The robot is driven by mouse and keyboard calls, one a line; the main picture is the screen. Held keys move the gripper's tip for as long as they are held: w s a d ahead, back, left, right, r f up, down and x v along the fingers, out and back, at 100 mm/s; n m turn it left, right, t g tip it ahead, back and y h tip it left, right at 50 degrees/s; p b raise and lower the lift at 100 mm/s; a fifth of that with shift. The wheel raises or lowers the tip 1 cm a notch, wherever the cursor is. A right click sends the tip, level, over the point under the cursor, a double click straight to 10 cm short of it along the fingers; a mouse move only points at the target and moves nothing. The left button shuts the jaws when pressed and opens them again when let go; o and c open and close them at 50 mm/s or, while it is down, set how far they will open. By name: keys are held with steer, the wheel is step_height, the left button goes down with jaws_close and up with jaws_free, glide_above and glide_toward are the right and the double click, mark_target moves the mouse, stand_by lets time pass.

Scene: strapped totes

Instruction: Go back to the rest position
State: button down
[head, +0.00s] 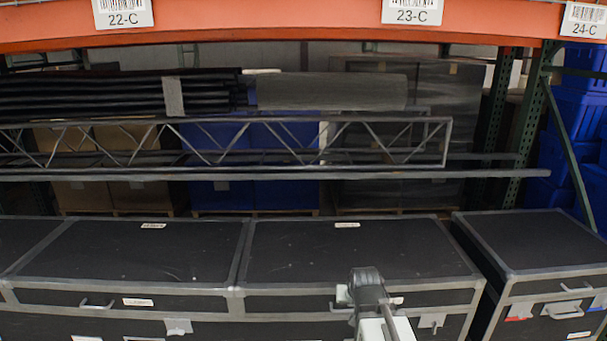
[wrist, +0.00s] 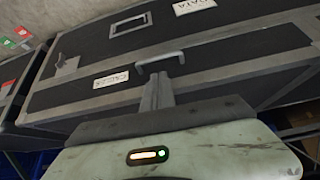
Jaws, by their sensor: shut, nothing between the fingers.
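My gripper (wrist: 158,92) is shut and empty in the wrist view, its fingers together in front of a black case (wrist: 230,60) with grey metal edging. A silver handle (wrist: 160,62) on that case shows just beyond the fingertips; I cannot tell whether they touch it. In the head view my gripper (head: 366,280) rises at the lower right of centre, in front of a black case (head: 350,255). It hides part of that case's front edge.
Another black case (head: 130,250) stands to the left and one (head: 540,245) to the right. Behind them a metal truss (head: 300,142) and dark rolled tubes (head: 110,95) lie across the rack. An orange beam (head: 280,25) crosses above. Blue bins (head: 575,115) stand at the right.

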steer(key=s+f+g+p, duration=0.1)
steer(key=s+f+g, duration=0.2)
steer(key=s+g, duration=0.75)
step_height(320, 180, up, 23)
steer(key=s+t+p, duration=0.2)
steer(key=t+p, duration=0.2)
steer(key=p, duration=1.9)
steer(key=shift+s+d+n, duration=0.15)
steer(key=shift+s+n, duration=0.15)
steer(key=shift+s, duration=0.05)
steer(key=shift+r, duration=0.1)
